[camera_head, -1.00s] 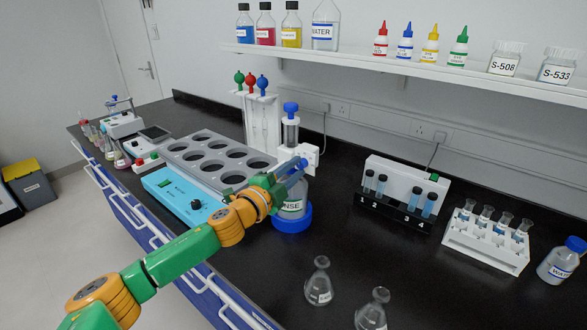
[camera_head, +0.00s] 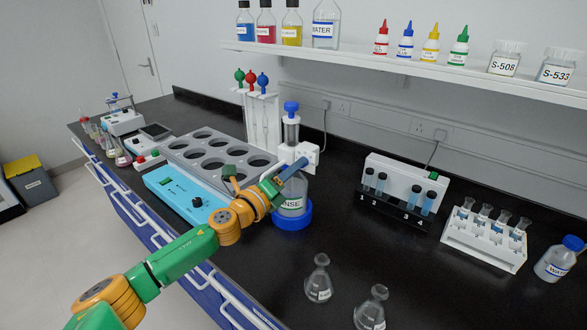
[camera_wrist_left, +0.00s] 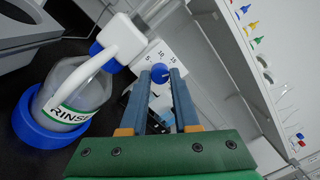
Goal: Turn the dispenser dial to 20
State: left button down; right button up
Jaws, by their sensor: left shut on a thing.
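The dispenser (camera_head: 291,132) is a bottle top with a clear cylinder, a blue cap and a white body. It sits on a bottle labelled RINSE (camera_head: 291,206) in a blue ring base. My left gripper (camera_head: 302,164) reaches the white body from the front. In the left wrist view, its two fingertips (camera_wrist_left: 160,74) close around the blue dial knob (camera_wrist_left: 160,72). The white dial face (camera_wrist_left: 158,53) shows 5, 10 and 15; any other marks are hidden or unreadable. My right gripper is not in view.
A blue and grey heating block (camera_head: 178,192) with several round wells stands left of the bottle. Two small flasks (camera_head: 318,278) (camera_head: 371,308) stand in front right. Vial racks (camera_head: 402,195) (camera_head: 485,239) are further right. The black bench between is clear.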

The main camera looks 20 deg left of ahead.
pick_arm(q)
jog(key=shift+a+r+m, duration=0.1)
jog(key=shift+r+m, duration=0.05)
jog(key=shift+m, duration=0.85)
jog(key=shift+r+m, duration=0.15)
jog(key=shift+m, duration=0.85)
jog(key=shift+w, duration=0.1)
jog(key=c, duration=0.9)
grip_release()
jog(key=shift+o, duration=1.3)
jog(key=shift+f, duration=0.1)
jog(key=shift+w+f, duration=0.1)
